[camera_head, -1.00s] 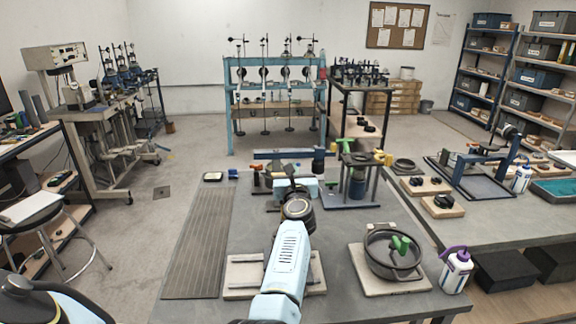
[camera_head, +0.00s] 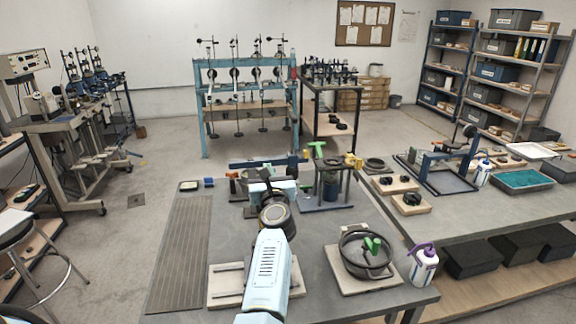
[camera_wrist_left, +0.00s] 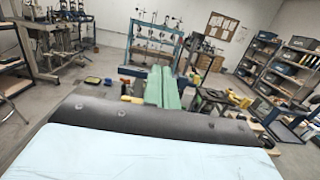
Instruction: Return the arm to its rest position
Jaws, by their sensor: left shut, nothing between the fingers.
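My left arm (camera_head: 266,265) is light blue and reaches forward from the bottom middle of the head view over the grey bench. Its wrist has a dark ring, and my left gripper (camera_head: 271,184) is at its far end, with the fingers mostly hidden by the wrist. In the left wrist view, two green fingers (camera_wrist_left: 163,85) lie side by side, shut and empty. They point toward the blue rack at the back. My right gripper is not in view.
A round dark pan with a green handle (camera_head: 367,258) sits on a board right of my arm. A blue lever frame (camera_head: 327,185) stands just beyond it. A purple-capped bottle (camera_head: 423,265) is at the bench's right edge. A ribbed mat (camera_head: 182,255) lies left.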

